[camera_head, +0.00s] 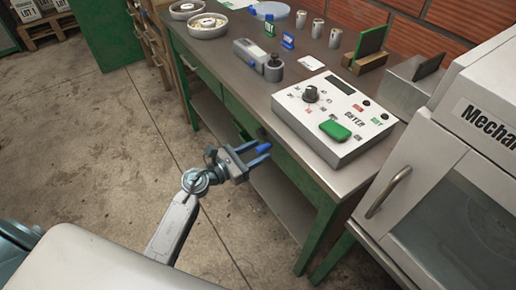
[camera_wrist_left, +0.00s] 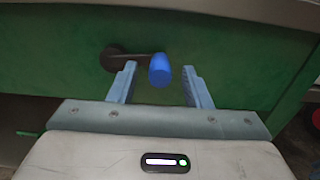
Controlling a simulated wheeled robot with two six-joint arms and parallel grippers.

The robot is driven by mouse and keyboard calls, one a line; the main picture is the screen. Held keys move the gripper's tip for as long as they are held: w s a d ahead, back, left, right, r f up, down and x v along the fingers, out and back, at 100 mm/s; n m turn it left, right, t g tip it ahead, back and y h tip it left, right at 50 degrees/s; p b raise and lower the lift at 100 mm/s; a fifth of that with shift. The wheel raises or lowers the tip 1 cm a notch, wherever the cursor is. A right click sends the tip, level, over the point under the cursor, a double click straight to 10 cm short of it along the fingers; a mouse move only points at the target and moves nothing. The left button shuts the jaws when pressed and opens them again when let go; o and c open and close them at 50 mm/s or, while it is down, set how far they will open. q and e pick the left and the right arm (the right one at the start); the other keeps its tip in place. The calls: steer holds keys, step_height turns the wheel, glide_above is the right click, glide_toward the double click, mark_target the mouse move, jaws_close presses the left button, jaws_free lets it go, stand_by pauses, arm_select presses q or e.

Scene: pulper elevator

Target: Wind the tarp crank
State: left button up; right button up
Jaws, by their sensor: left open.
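The tarp crank shows in the left wrist view as a blue knob (camera_wrist_left: 160,70) on a dark arm that runs left to a round dark hub (camera_wrist_left: 115,58) on a green panel. In the head view the blue knob (camera_head: 263,148) shows at the side of the green workbench. My left gripper (camera_head: 264,151) is open, with its fingers pointing at the bench. In the left wrist view its fingers (camera_wrist_left: 159,72) stand on either side of the knob, with a gap at each side. My right gripper is not in view.
The workbench top (camera_head: 222,55) overhangs the crank. On it stand a control box (camera_head: 335,112) with a green button, a grey device (camera_head: 258,60), metal cans and round dishes. A white cabinet (camera_head: 440,190) with a handle stands at right.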

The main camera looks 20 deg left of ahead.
arm_select(q)
steer(key=shift+w+d, duration=0.3)
steer(key=shift+c, duration=0.4)
jaws_close()
